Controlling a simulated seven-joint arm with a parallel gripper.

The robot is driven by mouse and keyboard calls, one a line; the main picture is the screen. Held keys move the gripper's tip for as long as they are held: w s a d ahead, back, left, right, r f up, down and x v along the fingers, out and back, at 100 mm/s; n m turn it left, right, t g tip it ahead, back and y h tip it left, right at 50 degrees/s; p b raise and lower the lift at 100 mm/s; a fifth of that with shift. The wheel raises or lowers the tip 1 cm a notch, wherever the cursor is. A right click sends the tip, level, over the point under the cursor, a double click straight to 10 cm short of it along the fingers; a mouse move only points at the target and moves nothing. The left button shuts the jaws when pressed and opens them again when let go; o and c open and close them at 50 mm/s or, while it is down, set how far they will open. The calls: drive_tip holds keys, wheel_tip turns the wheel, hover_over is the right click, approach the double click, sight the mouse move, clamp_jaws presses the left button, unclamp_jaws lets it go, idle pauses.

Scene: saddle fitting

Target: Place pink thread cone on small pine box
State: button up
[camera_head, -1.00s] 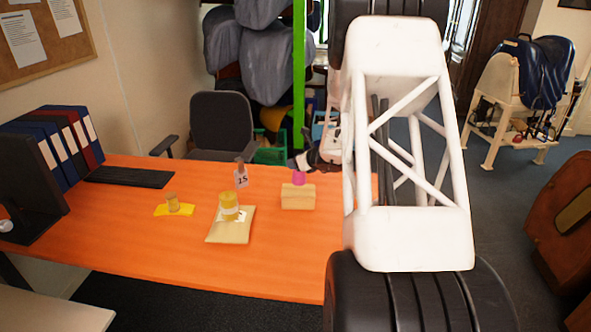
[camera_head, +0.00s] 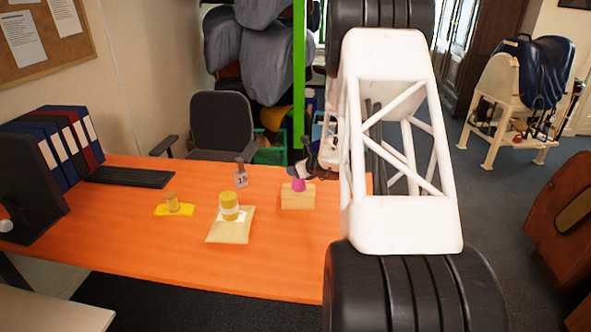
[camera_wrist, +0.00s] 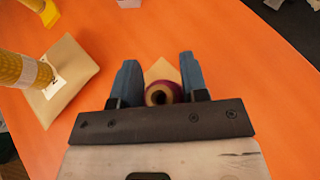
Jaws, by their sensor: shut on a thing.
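The pink thread cone (camera_head: 298,185) is upright at the small pine box (camera_head: 298,201), its lower part overlapping the box's top face in the head view. I cannot tell for sure whether it touches. My gripper (camera_head: 301,173) is shut on the cone from above. In the wrist view the cone (camera_wrist: 164,92) shows end-on, with a dark hole, between the two blue fingers of my gripper (camera_wrist: 158,72). A pale corner of the box (camera_wrist: 161,69) shows behind it. The rest of the box is hidden by the cone and gripper.
A yellow cone (camera_head: 229,207) with a white band stands on a tan pad (camera_head: 229,235) left of the box. The orange table (camera_head: 130,240) is clear in front.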

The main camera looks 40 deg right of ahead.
idle(0.3)
drive_tip(key=o, duration=1.2)
drive_tip(key=shift+f, duration=0.1)
drive_tip(key=shift+v, duration=0.85)
drive_tip(key=v, duration=1)
drive_tip(key=shift+s, duration=0.15)
